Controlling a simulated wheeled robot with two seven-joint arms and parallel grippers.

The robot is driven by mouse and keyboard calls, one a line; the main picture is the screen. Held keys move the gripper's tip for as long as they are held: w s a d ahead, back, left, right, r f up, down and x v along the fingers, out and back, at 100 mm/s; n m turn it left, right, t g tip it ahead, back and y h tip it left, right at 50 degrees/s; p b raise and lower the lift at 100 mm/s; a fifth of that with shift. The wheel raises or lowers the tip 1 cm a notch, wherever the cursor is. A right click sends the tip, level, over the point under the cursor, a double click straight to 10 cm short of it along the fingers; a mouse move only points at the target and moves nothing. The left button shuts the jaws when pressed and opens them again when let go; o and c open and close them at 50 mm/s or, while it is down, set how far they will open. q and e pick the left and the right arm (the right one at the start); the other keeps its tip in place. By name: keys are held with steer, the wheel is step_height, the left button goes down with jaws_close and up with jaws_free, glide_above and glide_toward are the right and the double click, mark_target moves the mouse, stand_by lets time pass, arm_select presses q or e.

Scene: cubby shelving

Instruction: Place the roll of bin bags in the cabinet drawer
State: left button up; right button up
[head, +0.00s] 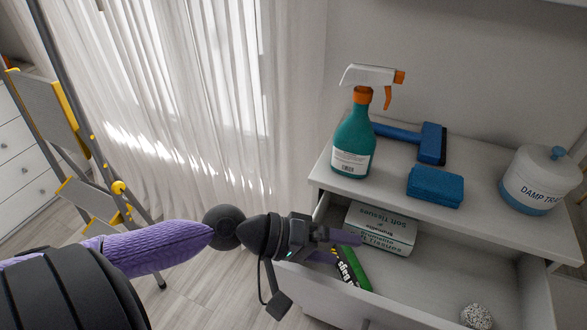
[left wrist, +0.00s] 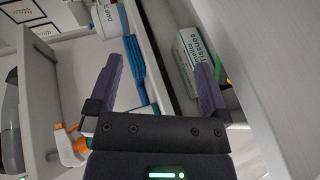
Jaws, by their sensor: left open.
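The roll of bin bags (head: 354,268), green and black with "Bags" lettering, lies at the left end of the open drawer (head: 425,285). My left gripper partly hides it. My left gripper (head: 345,248) is over the drawer's left end, just above and beside the roll, with its fingers apart. In the left wrist view the jaws (left wrist: 158,58) are spread with nothing held between them. A small green piece, likely the roll (left wrist: 224,82), shows just beyond the right finger there. My right gripper is not in view.
A tissue box (head: 382,229) stands at the drawer's back; a speckled object (head: 477,317) is towards its right. On the cabinet top are a spray bottle (head: 353,140), blue squeegee (head: 430,142), blue sponge (head: 435,187) and damp trap tub (head: 540,182). A stepladder (head: 70,120) stands left.

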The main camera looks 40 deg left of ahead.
arm_select(q)
steer(key=p+v, duration=0.1)
steer(key=v, duration=0.5)
steer(key=shift+r, duration=0.15)
steer(key=shift+s+a+r+p, duration=0.1)
steer(key=shift+s+a+p, duration=0.25)
steer(key=shift+a, duration=0.1)
